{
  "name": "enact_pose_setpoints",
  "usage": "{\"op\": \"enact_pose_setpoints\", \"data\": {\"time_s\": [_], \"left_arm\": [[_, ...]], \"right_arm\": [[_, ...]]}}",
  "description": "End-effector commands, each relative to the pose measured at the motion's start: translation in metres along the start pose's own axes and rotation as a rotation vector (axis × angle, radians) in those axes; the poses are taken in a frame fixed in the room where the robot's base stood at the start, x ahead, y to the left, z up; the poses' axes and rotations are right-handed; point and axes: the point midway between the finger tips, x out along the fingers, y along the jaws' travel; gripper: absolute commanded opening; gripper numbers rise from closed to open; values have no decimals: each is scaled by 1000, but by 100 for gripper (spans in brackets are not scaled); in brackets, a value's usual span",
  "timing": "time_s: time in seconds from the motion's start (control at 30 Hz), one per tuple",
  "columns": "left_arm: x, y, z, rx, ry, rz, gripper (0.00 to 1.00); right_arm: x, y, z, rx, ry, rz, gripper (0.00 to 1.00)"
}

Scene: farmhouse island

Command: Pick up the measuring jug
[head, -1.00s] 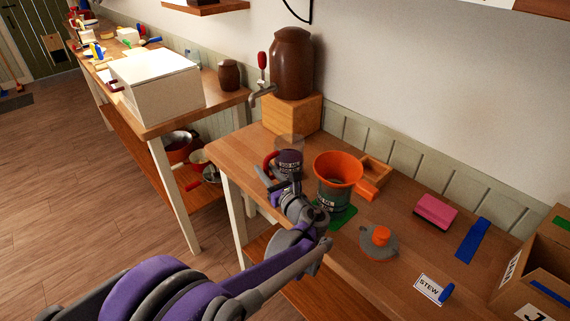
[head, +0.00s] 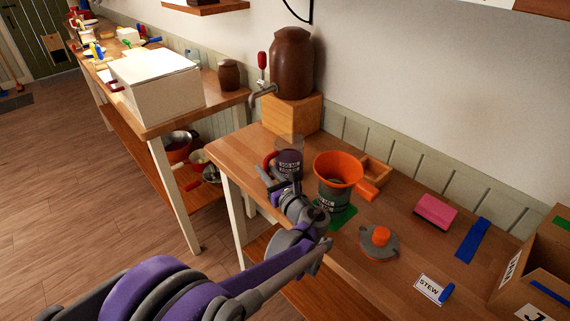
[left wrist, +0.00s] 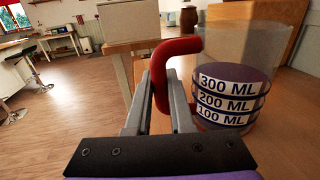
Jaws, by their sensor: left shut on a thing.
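The measuring jug (head: 290,160) is a clear vessel with dark contents and a red handle (head: 268,165). It stands upright at the left end of the near wooden counter. In the left wrist view the jug (left wrist: 232,100) shows white bands marked 300, 200 and 100 ML. My left gripper (head: 272,182) is at the jug's left side. In the left wrist view my left gripper (left wrist: 160,95) has its two fingers shut on the red handle. Whether the jug's base touches the counter is hard to tell. My right gripper is not in view.
A dark jar with an orange funnel (head: 338,168) stands on a green mat (head: 343,216) just right of the jug. A brown dispenser (head: 292,62) on a wooden block (head: 292,115) is behind. A grey lid with orange knob (head: 379,242) lies nearer. Open floor is at left.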

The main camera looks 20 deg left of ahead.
Motion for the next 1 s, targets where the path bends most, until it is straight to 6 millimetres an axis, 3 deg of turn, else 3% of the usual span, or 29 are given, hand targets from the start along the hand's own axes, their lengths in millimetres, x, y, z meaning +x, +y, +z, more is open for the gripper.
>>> {"op": "enact_pose_setpoints", "data": {"time_s": [0.73, 1.0], "left_arm": [[0, 0, 3, 0, -1, 0, 0], [0, 0, 34, -1, -1, 0, 0]], "right_arm": [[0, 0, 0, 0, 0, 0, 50], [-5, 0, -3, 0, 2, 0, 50]]}}
